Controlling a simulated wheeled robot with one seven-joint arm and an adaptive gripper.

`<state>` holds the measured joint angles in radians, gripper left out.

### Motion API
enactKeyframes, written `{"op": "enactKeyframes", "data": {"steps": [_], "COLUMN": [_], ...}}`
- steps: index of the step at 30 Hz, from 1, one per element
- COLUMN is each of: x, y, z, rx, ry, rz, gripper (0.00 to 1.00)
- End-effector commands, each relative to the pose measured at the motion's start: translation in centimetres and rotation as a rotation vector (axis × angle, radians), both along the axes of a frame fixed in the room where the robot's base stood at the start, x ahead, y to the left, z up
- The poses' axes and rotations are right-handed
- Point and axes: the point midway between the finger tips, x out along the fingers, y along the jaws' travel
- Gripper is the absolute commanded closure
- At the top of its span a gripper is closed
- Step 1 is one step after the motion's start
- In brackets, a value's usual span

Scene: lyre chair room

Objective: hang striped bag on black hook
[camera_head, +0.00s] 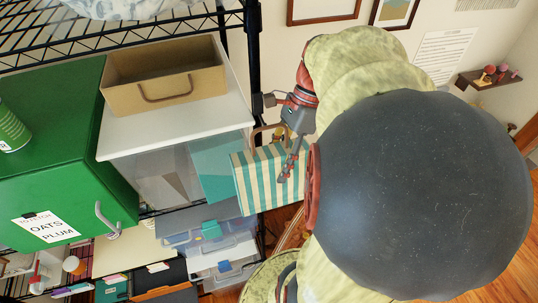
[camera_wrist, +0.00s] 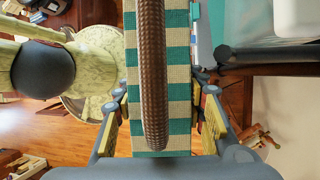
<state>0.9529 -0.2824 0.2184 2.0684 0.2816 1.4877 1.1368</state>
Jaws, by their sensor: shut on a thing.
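One finger lies across the bag's near side. In the wrist view, the bag (camera_wrist: 158,110) is between the yellow-padded fingers of my gripper (camera_wrist: 162,118), with its braided brown handle (camera_wrist: 152,75) rising towards the camera. My gripper is shut on the bag; the exact contact is hard to see. I cannot clearly make out the black hook; a small dark piece juts out beside the post and may be part of my gripper.
The black wire shelf post (camera_head: 253,45) stands close left of my gripper. A clear bin (camera_head: 150,125) with a white lid carries a brown open box (camera_head: 165,75). A green cabinet (camera_head: 50,120) is farther left. A small wall shelf (camera_head: 488,78) is at the right.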

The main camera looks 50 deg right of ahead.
Motion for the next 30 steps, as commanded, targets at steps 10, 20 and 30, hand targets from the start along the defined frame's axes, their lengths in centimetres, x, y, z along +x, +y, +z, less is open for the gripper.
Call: {"op": "enactKeyframes", "data": {"steps": [10,20,30], "x": [1.7,3.2,4.3], "y": [-1.0,-1.9,-2.6], "z": [-0.2,-0.3,-0.9], "rx": [-0.001,-0.001,-0.001], "ry": [-0.002,-0.001,-0.001], "rz": [0.001,0.001,0.001], "gripper": [0.94,0.94,0.94]}}
